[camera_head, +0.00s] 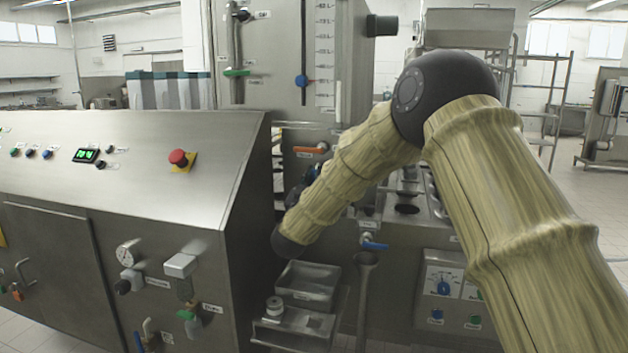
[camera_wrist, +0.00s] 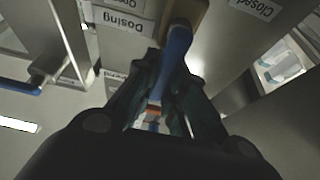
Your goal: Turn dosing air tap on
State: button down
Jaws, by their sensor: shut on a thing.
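The dosing air tap shows in the wrist view as a blue lever handle (camera_wrist: 178,45) beside a label reading "Dosing" (camera_wrist: 123,22). My gripper (camera_wrist: 170,72) has its two dark fingers on either side of this handle and is closed on it. A "Closed" label (camera_wrist: 251,8) is at the upper right of the handle, and a partly cut-off label, apparently "Open", is at the upper left. The fingers partly hide the handle's end. In the head view my arm reaches into the gap beside the sloped cabinet, where the grip is not clearly visible.
The sloped steel cabinet (camera_head: 130,150) with a red stop button (camera_head: 179,158) stands close left of my wrist. Another blue lever (camera_head: 375,246) and steel trays (camera_head: 308,280) are below. Another blue handle (camera_wrist: 20,87) shows at left.

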jog(key=c, duration=1.5)
grip_release()
jog(key=shift+o, duration=0.2)
jog(key=v, duration=1.2)
